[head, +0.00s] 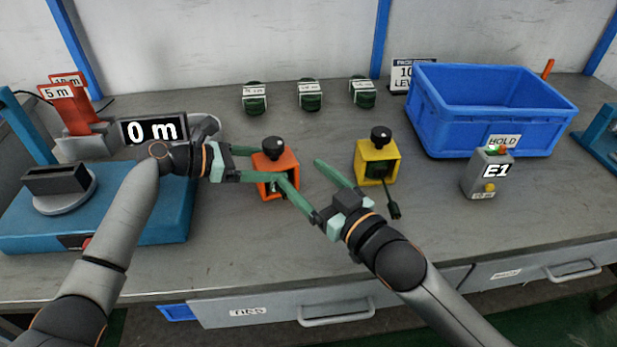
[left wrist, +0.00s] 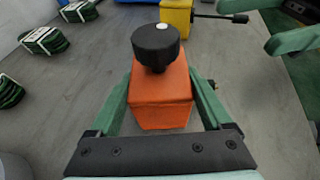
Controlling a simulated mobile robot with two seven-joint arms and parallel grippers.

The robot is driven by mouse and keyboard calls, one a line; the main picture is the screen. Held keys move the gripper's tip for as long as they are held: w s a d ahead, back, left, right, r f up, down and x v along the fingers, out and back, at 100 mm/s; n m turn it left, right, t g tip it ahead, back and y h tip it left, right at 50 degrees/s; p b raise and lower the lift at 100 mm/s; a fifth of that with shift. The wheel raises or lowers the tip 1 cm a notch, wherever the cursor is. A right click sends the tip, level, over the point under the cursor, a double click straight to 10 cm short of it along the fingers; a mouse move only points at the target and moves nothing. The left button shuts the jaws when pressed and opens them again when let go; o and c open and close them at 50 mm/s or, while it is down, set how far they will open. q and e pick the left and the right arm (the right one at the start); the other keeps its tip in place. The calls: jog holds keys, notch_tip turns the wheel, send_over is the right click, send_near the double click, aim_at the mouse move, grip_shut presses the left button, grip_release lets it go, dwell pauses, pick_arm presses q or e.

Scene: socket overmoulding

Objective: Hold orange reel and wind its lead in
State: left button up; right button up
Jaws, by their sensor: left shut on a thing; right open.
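The orange reel (head: 288,164) is a box with a black knob on top, standing on the grey bench. It also shows in the left wrist view (left wrist: 161,98). My left gripper (head: 264,164) is shut on the orange reel, one finger along each side. My right gripper (head: 299,172) is open and empty at the reel's front right, one fingertip in front of the reel's face. That finger partly covers the face. I cannot make out the orange reel's lead. My right fingers also show at the top right of the left wrist view.
A yellow reel (head: 365,152) with a dark lead and plug (head: 394,210) stands to the right. Several green coils (head: 310,96) lie behind. A "0 m" display (head: 152,130) and a blue machine (head: 150,218) stand left.

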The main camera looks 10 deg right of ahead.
pick_arm(q)
jog(key=shift+r, duration=0.1)
jog(key=o, duration=1.3)
jog(key=shift+a, duration=0.1)
